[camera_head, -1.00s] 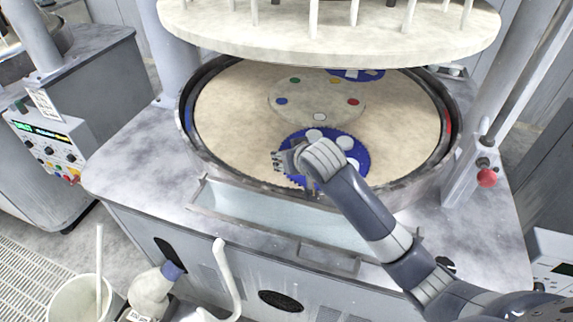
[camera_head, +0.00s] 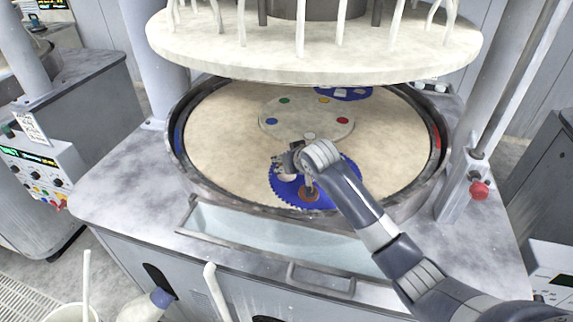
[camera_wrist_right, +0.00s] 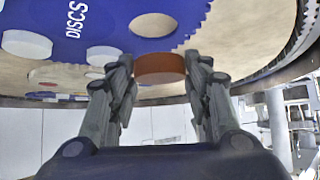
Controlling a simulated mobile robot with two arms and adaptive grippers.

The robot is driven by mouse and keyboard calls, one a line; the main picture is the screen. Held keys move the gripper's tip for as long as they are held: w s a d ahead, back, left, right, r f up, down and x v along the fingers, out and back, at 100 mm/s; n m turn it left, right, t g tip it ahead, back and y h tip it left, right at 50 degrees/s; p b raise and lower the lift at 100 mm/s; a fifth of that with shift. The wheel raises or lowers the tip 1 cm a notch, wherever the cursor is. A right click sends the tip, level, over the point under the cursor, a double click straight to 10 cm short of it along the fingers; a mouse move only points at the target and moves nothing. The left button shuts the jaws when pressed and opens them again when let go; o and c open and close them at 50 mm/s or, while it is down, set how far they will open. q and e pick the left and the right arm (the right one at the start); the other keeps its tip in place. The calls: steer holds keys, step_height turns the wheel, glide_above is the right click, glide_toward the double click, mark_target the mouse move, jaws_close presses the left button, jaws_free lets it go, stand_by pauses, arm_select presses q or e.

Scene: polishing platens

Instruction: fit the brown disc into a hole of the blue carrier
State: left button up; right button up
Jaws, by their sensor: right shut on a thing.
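The blue carrier (camera_head: 347,172) lies on the front of the tan platen. It also fills the top left of the right wrist view (camera_wrist_right: 60,20). My right gripper (camera_head: 306,186) reaches over it from the right. It is shut on the brown disc (camera_wrist_right: 160,67), pinched between both fingertips in the right wrist view. In the head view the disc (camera_head: 310,195) shows partly behind a finger, over the carrier's front part. A round hole (camera_wrist_right: 153,24) of the carrier shows close beside the disc; whether the disc touches the carrier I cannot tell. My left gripper is not in view.
The carrier holds white round pieces (camera_wrist_right: 27,44), partly hidden by my arm. A pale centre plate (camera_head: 285,113) with coloured dots lies behind the carrier. The large upper plate (camera_head: 310,62) hangs above the platen. A raised rim (camera_head: 181,165) surrounds the platen.

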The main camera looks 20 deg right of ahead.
mark_target(289, 181)
steer(key=shift+w+d+f+b, duration=0.15)
steer(key=shift+w+f, duration=0.1)
steer(key=shift+f, duration=0.15)
steer(key=shift+w+d+f+b, duration=0.1)
steer(key=shift+w+f+b, duration=0.1)
steer(key=shift+f, duration=1.3)
steer(key=shift+s+f, duration=0.1)
steer(key=shift+f, duration=0.05)
steer(key=shift+s+a+f, duration=0.1)
steer(key=shift+s+f, duration=0.05)
steer(key=shift+f, duration=0.2)
steer(key=o, duration=1)
steer(key=shift+c, duration=0.2)
steer(key=shift+o, duration=1)
steer(key=shift+f, duration=0.15)
steer(key=v, duration=1.2)
steer(key=shift+r, duration=0.4)
